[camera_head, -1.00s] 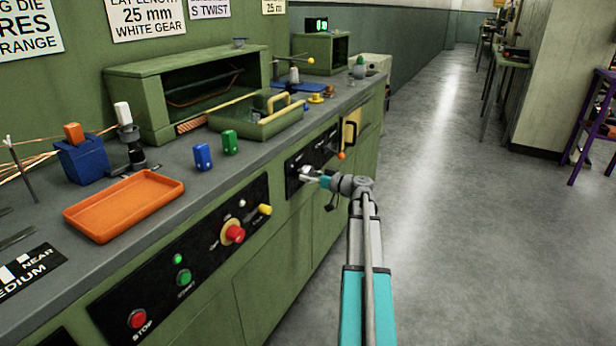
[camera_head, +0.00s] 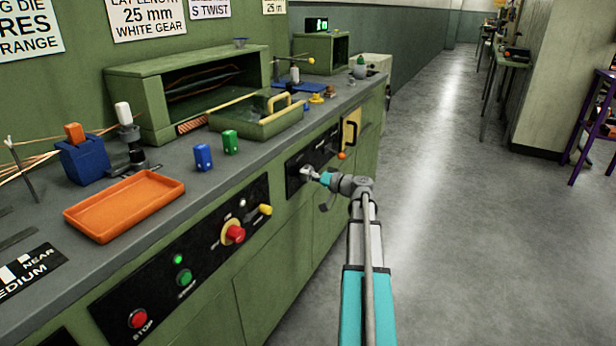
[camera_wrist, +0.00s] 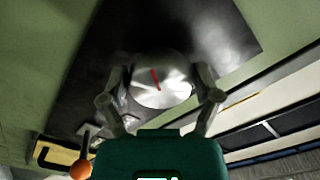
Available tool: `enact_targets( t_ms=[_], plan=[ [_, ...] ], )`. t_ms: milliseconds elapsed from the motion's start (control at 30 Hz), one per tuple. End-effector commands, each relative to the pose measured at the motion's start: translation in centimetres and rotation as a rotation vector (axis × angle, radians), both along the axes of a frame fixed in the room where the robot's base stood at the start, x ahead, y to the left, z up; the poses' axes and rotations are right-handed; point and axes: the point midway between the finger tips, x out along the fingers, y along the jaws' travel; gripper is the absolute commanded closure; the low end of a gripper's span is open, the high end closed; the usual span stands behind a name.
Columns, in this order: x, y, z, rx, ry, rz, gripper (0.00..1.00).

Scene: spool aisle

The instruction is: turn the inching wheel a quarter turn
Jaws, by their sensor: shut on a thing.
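The inching wheel (camera_wrist: 172,92) is a round silver wheel with a short red mark on its face, set in front of a dark panel. In the wrist view the red mark runs slightly tilted, its top leaning left. My gripper (camera_wrist: 160,84) has one finger on each side of the wheel and is shut on it. In the head view my gripper (camera_head: 310,174) is at the dark panel on the bench front, and it largely hides the wheel there.
An orange-tipped lever (camera_head: 342,155) sticks out close behind my gripper, beside a yellow handle (camera_head: 351,130). A red knob (camera_head: 235,233) and several buttons sit on the nearer panel. A green tray (camera_head: 262,122) is on the bench. The aisle floor (camera_head: 450,230) at right is clear.

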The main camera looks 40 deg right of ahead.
Motion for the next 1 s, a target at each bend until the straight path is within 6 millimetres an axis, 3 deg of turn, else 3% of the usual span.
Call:
enact_targets(
  t_ms=[1000],
  plan=[
    [-0.01,0.15,0.44,0.857,0.354,0.001,0.67]
  ],
)
